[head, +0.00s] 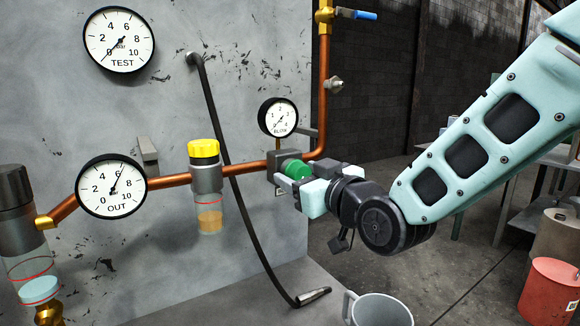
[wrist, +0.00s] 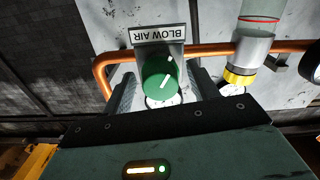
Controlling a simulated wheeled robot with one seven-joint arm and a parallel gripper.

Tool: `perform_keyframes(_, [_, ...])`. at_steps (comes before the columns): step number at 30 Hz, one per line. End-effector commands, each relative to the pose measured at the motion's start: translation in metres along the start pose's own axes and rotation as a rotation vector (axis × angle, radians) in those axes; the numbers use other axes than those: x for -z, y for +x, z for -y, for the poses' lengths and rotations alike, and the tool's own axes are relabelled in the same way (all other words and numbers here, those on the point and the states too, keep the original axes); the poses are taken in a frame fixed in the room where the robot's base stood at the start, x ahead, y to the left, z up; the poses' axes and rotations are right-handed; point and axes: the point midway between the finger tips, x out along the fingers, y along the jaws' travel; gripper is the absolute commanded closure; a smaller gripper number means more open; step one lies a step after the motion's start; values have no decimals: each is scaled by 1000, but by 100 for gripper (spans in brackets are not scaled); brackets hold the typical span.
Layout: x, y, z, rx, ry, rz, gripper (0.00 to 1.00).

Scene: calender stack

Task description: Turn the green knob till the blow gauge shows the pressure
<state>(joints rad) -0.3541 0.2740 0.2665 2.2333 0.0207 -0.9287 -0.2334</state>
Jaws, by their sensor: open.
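The green knob (head: 295,169) sticks out from a grey regulator block on the copper pipe. In the wrist view the green knob (wrist: 160,77) has a white pointer mark and lies between my gripper's fingers, under a "BLOW AIR" label. My gripper (head: 299,182) is open around the knob; I cannot tell if a finger touches it. The small blow gauge (head: 279,118) sits just above the block. Its needle points to the lower left, near the zero end of the scale.
The test gauge (head: 119,40) and the out gauge (head: 111,186) are at the left. A yellow-capped lubricator (head: 205,165) hangs left of the knob. A black hose (head: 237,180) runs down the panel. A grey mug (head: 378,308) stands below my gripper. A blue-handled valve (head: 357,15) is above.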

Motion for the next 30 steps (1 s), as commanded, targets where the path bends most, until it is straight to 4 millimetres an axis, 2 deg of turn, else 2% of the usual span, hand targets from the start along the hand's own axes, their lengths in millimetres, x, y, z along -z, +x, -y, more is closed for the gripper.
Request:
perform_keyframes(11, [0,-1,0,0,0,0,41])
perform_keyframes(16, [0,-1,0,0,0,0,85])
perform_keyframes(30, [-2,-1,0,-1,83,-2,86])
